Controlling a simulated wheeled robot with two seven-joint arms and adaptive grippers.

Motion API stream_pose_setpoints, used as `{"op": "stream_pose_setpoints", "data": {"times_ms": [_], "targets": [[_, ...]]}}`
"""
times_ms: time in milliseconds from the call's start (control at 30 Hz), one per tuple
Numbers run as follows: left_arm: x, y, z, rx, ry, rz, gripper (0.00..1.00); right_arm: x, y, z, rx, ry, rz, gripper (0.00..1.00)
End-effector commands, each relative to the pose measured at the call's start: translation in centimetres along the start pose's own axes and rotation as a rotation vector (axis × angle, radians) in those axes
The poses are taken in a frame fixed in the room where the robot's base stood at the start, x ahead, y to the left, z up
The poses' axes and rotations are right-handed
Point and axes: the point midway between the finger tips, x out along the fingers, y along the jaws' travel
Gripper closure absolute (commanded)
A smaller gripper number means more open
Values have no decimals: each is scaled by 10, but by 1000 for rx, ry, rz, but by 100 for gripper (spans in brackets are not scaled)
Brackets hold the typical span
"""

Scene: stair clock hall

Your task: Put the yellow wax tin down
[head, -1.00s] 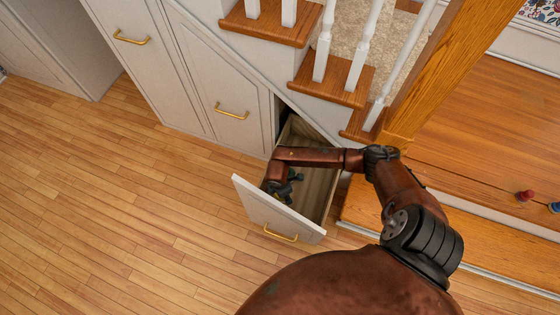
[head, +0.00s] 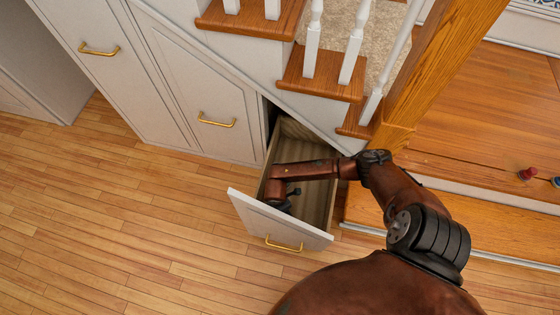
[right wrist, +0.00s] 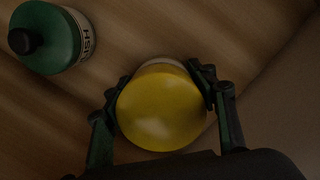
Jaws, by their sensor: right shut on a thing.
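The yellow wax tin (right wrist: 160,112) is in the right wrist view, with its round yellow lid towards the camera. My right gripper (right wrist: 162,90) is shut on it, one finger at each side. The wooden drawer floor shows below the tin; whether the tin touches it I cannot tell. In the head view my right arm reaches down into the open drawer (head: 318,205) under the stairs, and my right gripper (head: 280,203) is low inside, behind the drawer front. The tin is hidden there. My left gripper is not in view.
A green bottle with a black cap (right wrist: 50,38) stands in the drawer to the upper left of the tin. The drawer front with a brass handle (head: 284,245) and the side walls enclose the gripper. A red object (head: 527,174) is on the wooden landing at right.

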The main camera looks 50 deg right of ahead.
Motion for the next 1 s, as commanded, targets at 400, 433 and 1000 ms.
{"op": "stream_pose_setpoints", "data": {"times_ms": [400,433,1000], "targets": [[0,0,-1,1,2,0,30,1,1,0,1,1,2,41],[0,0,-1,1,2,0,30,1,1,0,1,1,2,39],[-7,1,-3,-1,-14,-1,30,-9,2,0,0,2,4,30]]}}
